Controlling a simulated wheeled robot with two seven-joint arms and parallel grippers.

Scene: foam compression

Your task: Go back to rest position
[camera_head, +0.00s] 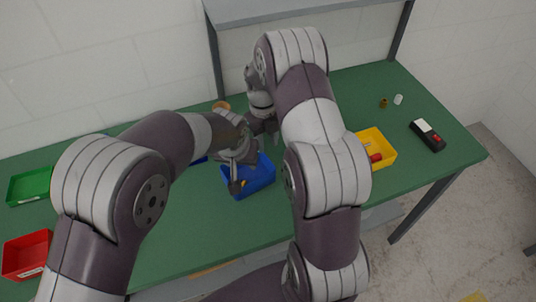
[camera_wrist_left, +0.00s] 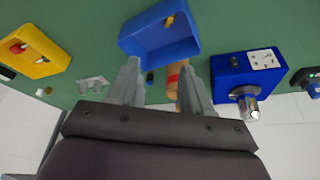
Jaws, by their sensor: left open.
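My left gripper (camera_head: 240,175) comes in from the left over the blue bin (camera_head: 258,180). In the left wrist view its two grey fingers (camera_wrist_left: 160,88) stand apart. The blue bin (camera_wrist_left: 165,45) is beyond the fingertips and holds a small yellow-orange piece (camera_wrist_left: 168,21). An orange-brown cylinder with a red band (camera_wrist_left: 173,78) shows close to the right finger; I cannot tell whether they touch. My right gripper (camera_head: 263,127) is behind the left one, near the table's back; its jaws are too small and overlapped to read. My right arm hides much of the table's middle.
The green table (camera_head: 205,225) also holds a yellow bin (camera_head: 385,140) with a red piece, a black device (camera_head: 427,135), a green tray (camera_head: 30,186) and a red bin (camera_head: 27,256). A blue device (camera_wrist_left: 245,70) shows in the left wrist view. A wall and raised shelf stand behind.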

